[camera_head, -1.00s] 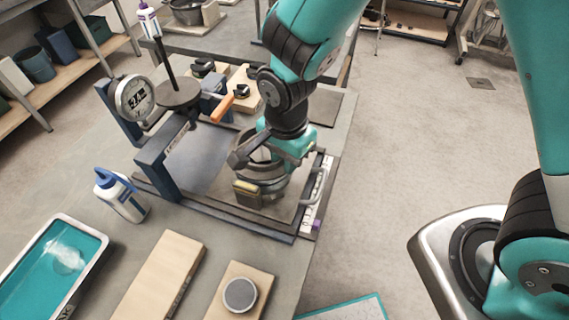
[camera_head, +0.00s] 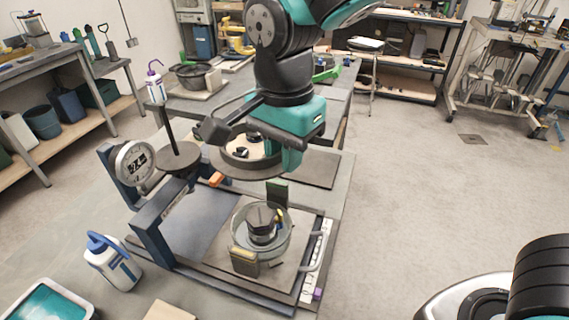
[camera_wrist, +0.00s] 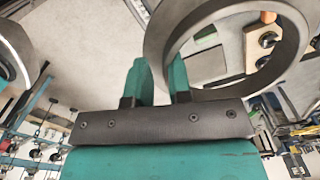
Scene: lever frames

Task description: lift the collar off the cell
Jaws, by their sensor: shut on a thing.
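The collar, a wide grey ring (camera_head: 246,173), is held in the air above the cell and apart from it. The cell (camera_head: 262,240) is a clear round vessel with a dark core, upright on the base plate of the frame. My gripper (camera_wrist: 160,82) is shut on the collar's wall, with a teal finger on each side of the band. The collar's band (camera_wrist: 157,35) fills the upper right of the wrist view.
The lever frame (camera_head: 160,225) with a round dial (camera_head: 134,163) stands left of the cell. A dark weight plate (camera_head: 175,160) on a rod and an orange handle (camera_head: 216,180) are close to the collar. A white bottle (camera_head: 112,265) stands at front left. Open floor lies right.

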